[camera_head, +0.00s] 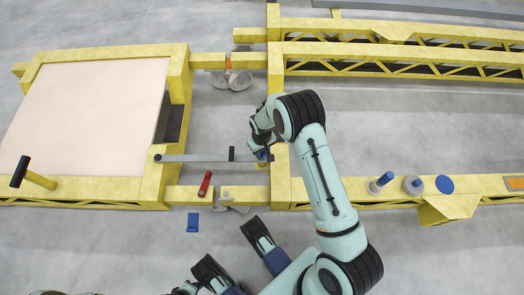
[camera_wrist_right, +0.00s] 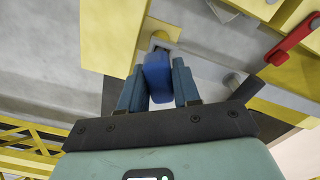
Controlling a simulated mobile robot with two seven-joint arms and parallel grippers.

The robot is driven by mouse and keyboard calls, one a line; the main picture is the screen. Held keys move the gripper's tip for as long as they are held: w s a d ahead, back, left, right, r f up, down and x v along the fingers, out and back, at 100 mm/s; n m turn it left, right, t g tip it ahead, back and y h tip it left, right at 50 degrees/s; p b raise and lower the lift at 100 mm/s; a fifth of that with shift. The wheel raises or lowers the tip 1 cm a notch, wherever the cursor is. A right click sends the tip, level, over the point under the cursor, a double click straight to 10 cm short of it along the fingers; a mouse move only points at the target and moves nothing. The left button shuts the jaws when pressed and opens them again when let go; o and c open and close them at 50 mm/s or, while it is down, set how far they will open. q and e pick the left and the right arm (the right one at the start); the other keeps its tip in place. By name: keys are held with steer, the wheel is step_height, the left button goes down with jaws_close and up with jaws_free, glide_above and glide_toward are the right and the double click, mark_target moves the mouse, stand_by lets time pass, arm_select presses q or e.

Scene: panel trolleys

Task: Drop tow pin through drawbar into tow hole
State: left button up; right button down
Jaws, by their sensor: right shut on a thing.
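The grey drawbar (camera_head: 205,157) spans the gap between the two yellow trolleys. Its left end meets a dark pivot on the left trolley, and a short black upright stands on it. Its right end lies at the yellow beam of the right trolley. My right gripper (camera_head: 263,153) is over that end, shut on the tow pin's blue handle. In the right wrist view the blue handle (camera_wrist_right: 158,77) sits between both fingers. The pin's shank and the tow hole are hidden, so I cannot tell how deep the pin is.
A red lever (camera_head: 205,183) stands on the lower crossbeam between the trolleys. A blue-topped pin (camera_head: 381,182), a grey round piece (camera_head: 413,185) and a blue disc (camera_head: 445,184) are on the right trolley's rail. A black-ended yellow handle (camera_head: 35,178) is at left.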

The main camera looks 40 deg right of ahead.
steer(key=shift+r+p, duration=0.9)
steer(key=shift+r, duration=0.65)
steer(key=shift+f+b, duration=1.25)
steer(key=shift+f, duration=0.65)
steer(key=shift+f+b, duration=0.85)
steer(key=shift+f, duration=0.55)
